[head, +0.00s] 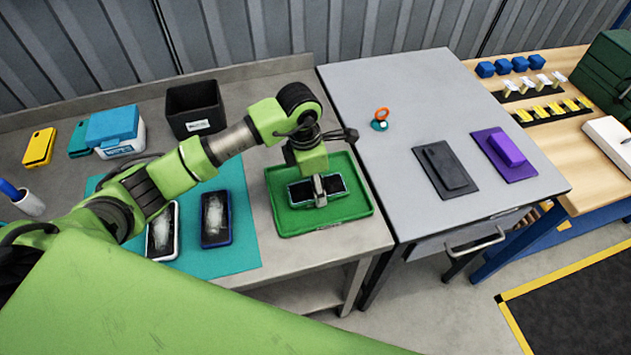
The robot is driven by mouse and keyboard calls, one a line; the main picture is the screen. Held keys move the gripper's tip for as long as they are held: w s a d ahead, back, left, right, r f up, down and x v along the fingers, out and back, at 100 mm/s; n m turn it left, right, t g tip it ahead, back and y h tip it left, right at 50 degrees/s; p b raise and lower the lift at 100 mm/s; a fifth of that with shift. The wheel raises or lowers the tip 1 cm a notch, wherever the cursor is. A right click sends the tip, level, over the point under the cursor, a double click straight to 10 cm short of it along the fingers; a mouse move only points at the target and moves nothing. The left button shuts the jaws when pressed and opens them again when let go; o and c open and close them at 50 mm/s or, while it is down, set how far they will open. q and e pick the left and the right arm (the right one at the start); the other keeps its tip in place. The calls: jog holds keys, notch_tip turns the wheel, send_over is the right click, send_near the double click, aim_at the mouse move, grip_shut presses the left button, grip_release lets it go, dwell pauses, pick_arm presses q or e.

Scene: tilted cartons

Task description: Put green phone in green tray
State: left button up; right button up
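The green tray (345,213) lies on the grey workbench near its right end. The green phone (300,194), with a dark screen and a green-teal edge, is level inside the tray's outline. My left gripper (319,190) points down over the middle of the phone, with its fingers across the phone's width. It looks shut on the phone and hides its centre. I cannot tell whether the phone touches the tray floor or hangs just above it. My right gripper is not in view.
Two phones with smeared screens, one white-edged (162,231) and one blue-edged (215,219), lie on a teal mat (241,254) left of the tray. A black bin (194,108) stands behind. A grey table (400,90) with dark and purple pads adjoins on the right.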

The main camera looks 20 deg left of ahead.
aim_at(310, 190)
pick_arm(q)
jog(key=shift+f, duration=0.15)
jog(key=o, duration=1.4)
jog(key=shift+c, duration=0.2)
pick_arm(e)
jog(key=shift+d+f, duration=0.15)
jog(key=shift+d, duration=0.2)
pick_arm(q)
notch_tip(310, 190, up, 12)
jog(key=a+b, duration=0.1)
jog(key=b, duration=0.2)
jog(key=shift+s+b, duration=0.35)
jog(key=shift+s, duration=0.1)
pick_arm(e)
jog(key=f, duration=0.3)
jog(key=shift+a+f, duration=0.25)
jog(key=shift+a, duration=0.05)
pick_arm(q)
jog(key=shift+a+r, duration=0.1)
jog(key=shift+r, duration=0.1)
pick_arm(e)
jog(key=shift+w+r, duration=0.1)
